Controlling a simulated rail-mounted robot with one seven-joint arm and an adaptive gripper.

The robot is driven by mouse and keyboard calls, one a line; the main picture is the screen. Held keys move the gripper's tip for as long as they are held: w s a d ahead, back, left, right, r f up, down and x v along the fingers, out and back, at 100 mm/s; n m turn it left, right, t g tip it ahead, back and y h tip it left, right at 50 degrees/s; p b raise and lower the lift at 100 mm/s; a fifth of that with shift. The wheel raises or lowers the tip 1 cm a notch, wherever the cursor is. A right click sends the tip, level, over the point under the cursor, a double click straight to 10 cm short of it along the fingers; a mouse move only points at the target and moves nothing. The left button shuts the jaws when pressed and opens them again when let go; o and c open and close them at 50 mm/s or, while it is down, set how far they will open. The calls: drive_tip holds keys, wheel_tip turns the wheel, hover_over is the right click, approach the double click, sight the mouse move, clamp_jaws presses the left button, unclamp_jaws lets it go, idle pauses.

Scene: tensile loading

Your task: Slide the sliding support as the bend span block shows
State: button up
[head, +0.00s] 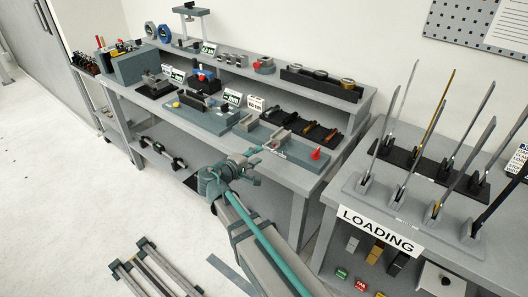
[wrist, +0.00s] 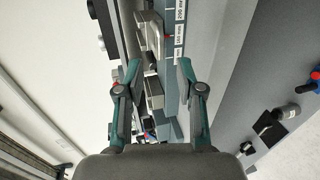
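My gripper (head: 262,152) is above the front of the bench, beside the bend fixture (head: 296,151). In the wrist view my gripper (wrist: 158,68) is open, its two fingers apart. A light grey support block (wrist: 152,90) shows between and below the fingers, and I see no clear contact. Another light block (wrist: 150,32) stands farther up that picture. A scale strip with mm marks (wrist: 179,35) runs alongside them. In the head view a support block (head: 281,136) stands on the fixture near my fingertips. I cannot tell surely which block slides. A white label block (head: 256,103) stands behind, its lettering too small to read surely.
A red knob (head: 316,154) is at the fixture's right end. A black tray with specimens (head: 305,126) lies behind it. Other fixtures (head: 208,115) stand to the left. A rack with upright rods (head: 420,190) marked LOADING is on the right table.

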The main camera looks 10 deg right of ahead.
drive_tip(key=shift+v, duration=2)
drive_tip(key=s+d+f+m+g+y, duration=0.1)
drive_tip(key=s+f+g+y, duration=0.15)
drive_tip(key=s+f, duration=0.45)
drive_tip(key=s+f+m+g+y, duration=0.1)
drive_tip(key=s+f+g+y, duration=0.15)
drive_tip(key=f, duration=0.95)
drive_tip(key=s+d+f+m+g+y, duration=0.1)
drive_tip(key=s+f+g, duration=0.4)
drive_tip(key=f, duration=0.4)
drive_tip(key=s+d+f+m+g+y, duration=0.1)
drive_tip(key=s+f+g+y, duration=0.1)
drive_tip(key=s+f, duration=0.4)
drive_tip(key=s+d+f+m+g+y, duration=0.1)
drive_tip(key=s+f, duration=0.5)
drive_tip(key=s, duration=0.9)
drive_tip(key=s+d+f+m+g+y, duration=0.2)
drive_tip(key=s+f, duration=0.4)
drive_tip(key=s, duration=0.5)
drive_tip(key=shift+d+f+m+g+y, duration=0.25)
drive_tip(key=shift+m+g, duration=0.35)
drive_tip(key=shift+g, duration=0.4)
